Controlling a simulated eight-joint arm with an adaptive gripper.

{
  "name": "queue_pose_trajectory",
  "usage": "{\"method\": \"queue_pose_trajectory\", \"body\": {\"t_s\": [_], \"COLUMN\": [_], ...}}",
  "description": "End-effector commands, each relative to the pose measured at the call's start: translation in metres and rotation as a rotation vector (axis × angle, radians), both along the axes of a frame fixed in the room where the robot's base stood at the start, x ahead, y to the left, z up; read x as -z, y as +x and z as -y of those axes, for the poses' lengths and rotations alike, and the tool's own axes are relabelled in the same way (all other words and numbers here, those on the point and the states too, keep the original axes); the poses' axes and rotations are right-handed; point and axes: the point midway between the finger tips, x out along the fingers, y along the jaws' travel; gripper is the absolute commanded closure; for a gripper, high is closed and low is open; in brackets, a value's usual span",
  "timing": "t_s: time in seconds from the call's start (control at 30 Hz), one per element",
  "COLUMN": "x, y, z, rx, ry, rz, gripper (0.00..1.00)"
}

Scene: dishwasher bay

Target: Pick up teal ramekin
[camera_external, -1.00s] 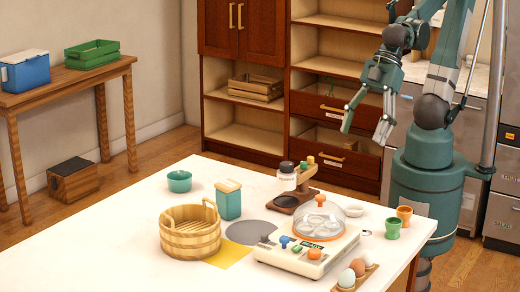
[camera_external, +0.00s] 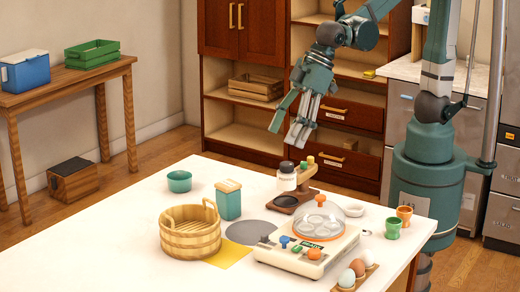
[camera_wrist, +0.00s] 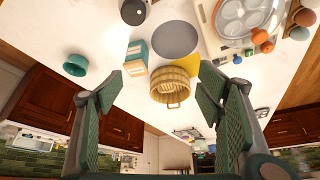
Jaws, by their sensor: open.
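The teal ramekin (camera_external: 179,181) is a small round bowl standing upright on the white table, toward its far left part. It also shows in the wrist view (camera_wrist: 76,65), at the upper left, outside the span of my fingers. My gripper (camera_external: 285,132) is open and empty. It hangs in the air above the far edge of the table, to the right of the ramekin and well apart from it. In the wrist view both green finger pads (camera_wrist: 168,105) are spread wide with nothing between them close up.
A teal box with a tan lid (camera_external: 229,200) stands right of the ramekin, with a wooden bucket (camera_external: 190,240) in front. A jar on a wooden stand (camera_external: 287,179) and an egg cooker (camera_external: 305,252) stand farther right. The table's left part is clear.

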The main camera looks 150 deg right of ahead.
Motion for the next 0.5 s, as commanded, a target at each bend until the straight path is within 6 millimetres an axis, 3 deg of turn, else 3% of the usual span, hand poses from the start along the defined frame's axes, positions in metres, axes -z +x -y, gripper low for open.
{"method": "queue_pose_trajectory", "body": {"t_s": [0.5], "x": [0.036], "y": [0.034], "z": [0.122], "rx": [0.189], "ry": [0.022], "rz": [-0.035], "gripper": [0.34]}}
